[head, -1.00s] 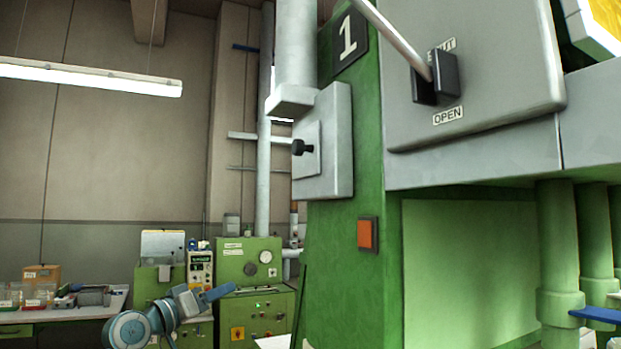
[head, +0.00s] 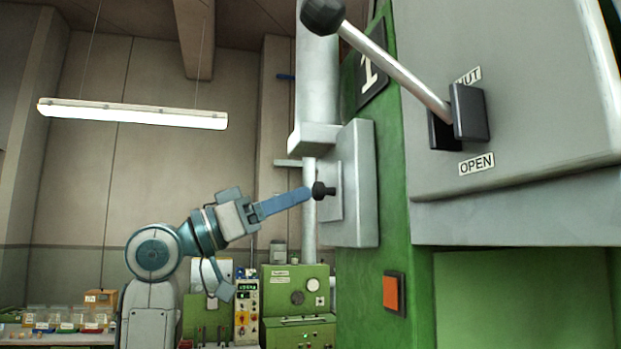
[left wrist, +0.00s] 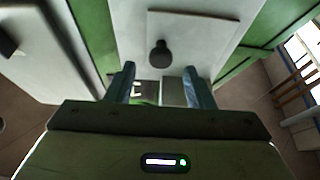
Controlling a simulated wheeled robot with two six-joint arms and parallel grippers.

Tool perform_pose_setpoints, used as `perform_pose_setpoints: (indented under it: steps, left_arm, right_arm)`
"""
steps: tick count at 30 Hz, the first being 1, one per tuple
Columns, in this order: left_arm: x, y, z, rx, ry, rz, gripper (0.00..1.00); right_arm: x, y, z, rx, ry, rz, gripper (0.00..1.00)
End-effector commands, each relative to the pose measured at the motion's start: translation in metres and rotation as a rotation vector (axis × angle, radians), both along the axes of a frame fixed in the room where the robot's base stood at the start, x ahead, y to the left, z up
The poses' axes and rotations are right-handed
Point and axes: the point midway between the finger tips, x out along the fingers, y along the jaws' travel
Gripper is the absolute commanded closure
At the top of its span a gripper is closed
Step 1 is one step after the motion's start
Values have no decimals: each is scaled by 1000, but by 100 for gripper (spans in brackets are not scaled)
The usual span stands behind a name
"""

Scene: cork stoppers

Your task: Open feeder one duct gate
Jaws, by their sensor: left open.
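The feeder's duct gate is a pale slide plate (head: 335,180) in a grey housing (head: 362,185) on the green feeder's side, below a vertical duct (head: 317,80). A black knob (head: 324,191) sticks out of the plate. The feeder carries a black number 1 sign (head: 371,70). My left gripper (head: 308,194) reaches up to the knob from the left, its blue fingertips close to it. In the left wrist view the gripper (left wrist: 160,80) is open and empty. The knob (left wrist: 159,54) sits just beyond the fingertips, roughly centred between them. My right gripper is not in view.
A ball-ended lever (head: 400,75) on the grey panel (head: 540,110) sticks out at the upper right, with an OPEN label (head: 476,163) below it. An orange button (head: 391,293) is on the green column. A green control cabinet (head: 295,290) and a bench with bins (head: 60,318) stand behind.

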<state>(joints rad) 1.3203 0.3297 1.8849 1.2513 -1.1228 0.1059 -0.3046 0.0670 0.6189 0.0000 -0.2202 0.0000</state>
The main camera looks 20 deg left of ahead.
Motion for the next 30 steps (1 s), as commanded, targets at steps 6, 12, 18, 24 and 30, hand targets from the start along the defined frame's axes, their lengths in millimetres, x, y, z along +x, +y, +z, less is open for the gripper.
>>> perform_pose_setpoints:
  steps: [6, 12, 18, 24, 30]
  left_arm:
    - [16, -23, 13, -1, 3, -1, 52]
    - [20, -29, 15, 1, 1, 1, 52]
    - [21, -30, 14, 0, 1, 2, 52]
    - [20, -29, 14, 0, 0, 1, 83]
    - [20, -30, 14, 0, 0, 1, 100]
  right_arm:
    - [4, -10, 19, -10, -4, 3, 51]
    - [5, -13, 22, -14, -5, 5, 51]
    - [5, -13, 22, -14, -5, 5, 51]
    - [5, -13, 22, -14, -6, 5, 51]
    - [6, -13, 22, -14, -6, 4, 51]
